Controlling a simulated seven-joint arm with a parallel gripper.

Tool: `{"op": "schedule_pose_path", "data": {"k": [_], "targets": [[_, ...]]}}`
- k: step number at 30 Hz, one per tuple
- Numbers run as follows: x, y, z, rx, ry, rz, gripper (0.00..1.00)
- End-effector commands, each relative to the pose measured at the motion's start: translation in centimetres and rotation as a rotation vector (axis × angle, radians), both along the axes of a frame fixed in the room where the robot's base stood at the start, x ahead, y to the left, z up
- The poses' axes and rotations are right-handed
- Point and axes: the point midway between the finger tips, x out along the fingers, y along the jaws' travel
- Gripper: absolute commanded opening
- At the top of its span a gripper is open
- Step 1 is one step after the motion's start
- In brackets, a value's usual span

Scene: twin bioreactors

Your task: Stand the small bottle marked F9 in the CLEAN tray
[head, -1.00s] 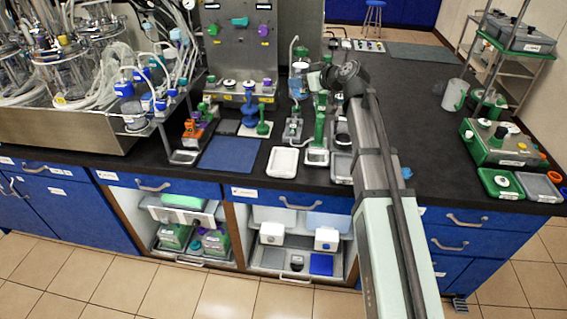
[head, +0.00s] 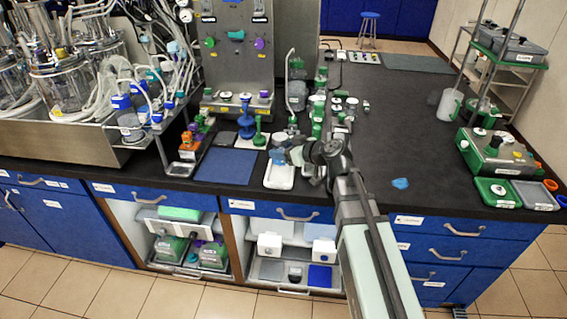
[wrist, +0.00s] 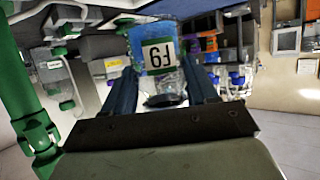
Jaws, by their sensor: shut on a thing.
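The small bottle (wrist: 150,62) is clear and bluish, with a white label reading F9 upside down in the wrist view. My gripper (wrist: 163,84) is shut on it, with a dark finger on each side. A dark round part shows at the bottle's lower end in that picture. In the head view my gripper (head: 290,153) holds the bottle (head: 279,155) above or just at a white tray (head: 279,183) near the bench's front edge. I cannot tell whether the bottle touches the tray. No CLEAN marking is readable, so I cannot tell which tray bears it.
A blue mat (head: 226,166) lies left of the white tray. Green-capped bottles and racks crowd the bench behind and right of it. A steel panel (head: 236,50) stands at the back. A green device (head: 497,151) with small trays is far right. The right middle bench is largely clear.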

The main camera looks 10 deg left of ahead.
Motion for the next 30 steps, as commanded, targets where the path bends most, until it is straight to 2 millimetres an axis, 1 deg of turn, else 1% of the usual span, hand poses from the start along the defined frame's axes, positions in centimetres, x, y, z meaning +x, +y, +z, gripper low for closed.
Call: {"op": "schedule_pose_path", "data": {"k": [8,18,30], "targets": [[0.0,0.0,-1.1,0.001,0.0,0.0,0.22],[0.0,0.0,-4.6,0.001,0.001,0.0,0.22],[0.0,0.0,-5.0,0.001,0.0,-0.001,0.22]]}}
